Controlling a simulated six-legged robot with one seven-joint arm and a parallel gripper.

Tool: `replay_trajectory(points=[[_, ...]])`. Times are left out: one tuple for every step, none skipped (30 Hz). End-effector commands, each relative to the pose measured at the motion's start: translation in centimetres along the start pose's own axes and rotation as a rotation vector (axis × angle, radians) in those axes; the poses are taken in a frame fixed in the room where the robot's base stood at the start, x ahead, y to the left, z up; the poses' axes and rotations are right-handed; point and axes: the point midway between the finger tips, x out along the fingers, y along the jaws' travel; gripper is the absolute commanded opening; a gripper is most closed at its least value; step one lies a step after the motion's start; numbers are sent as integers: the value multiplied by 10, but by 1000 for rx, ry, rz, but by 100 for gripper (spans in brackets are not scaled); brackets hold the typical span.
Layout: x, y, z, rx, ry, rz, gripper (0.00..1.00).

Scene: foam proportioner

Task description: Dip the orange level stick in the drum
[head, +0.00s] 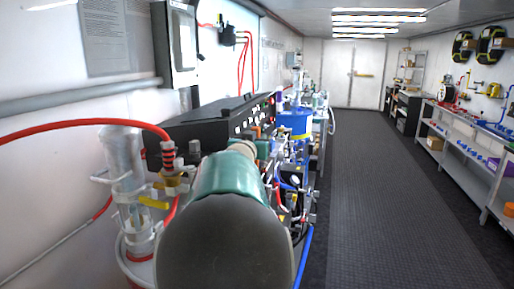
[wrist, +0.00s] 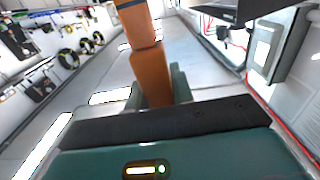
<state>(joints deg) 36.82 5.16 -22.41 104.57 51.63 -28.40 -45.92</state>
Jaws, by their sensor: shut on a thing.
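The orange level stick (wrist: 151,75) rises through the wrist view from between my fingers and runs out at the top edge. My gripper (wrist: 158,88) is shut on it; parts of both green fingers show on either side. In the head view my green and dark arm covers the middle, and I cannot make out my gripper there. A blue round container (head: 295,123) with a yellowish patch stands on the left bench beyond my arm; it may be the drum. Its opening cannot be made out. The drum does not show in the wrist view.
A clear cylinder with brass fittings (head: 122,165) and a red hose (head: 75,124) stand close at left. A black control box (head: 215,122) sits behind my arm. The dark aisle floor (head: 375,190) is clear, with a shelved bench (head: 470,150) at right.

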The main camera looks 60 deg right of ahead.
Motion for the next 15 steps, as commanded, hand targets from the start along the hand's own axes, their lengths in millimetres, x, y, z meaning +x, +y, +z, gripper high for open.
replay_trajectory(points=[[0,0,-5,2,3,-1,0],[0,0,-8,2,2,-1,0],[0,0,-11,3,3,-1,0],[0,0,-14,3,3,0,0],[0,0,-16,2,3,0,0],[0,1,-20,3,3,1,0],[0,0,-22,2,3,1,0],[0,0,-24,2,3,0,0],[0,0,-27,3,2,0,0],[0,0,-30,1,2,0,0],[0,0,-32,2,2,-1,0],[0,0,-35,2,2,-1,0],[0,0,-36,1,2,-1,0],[0,0,-37,1,2,-1,0],[0,0,-38,1,2,-1,0]])
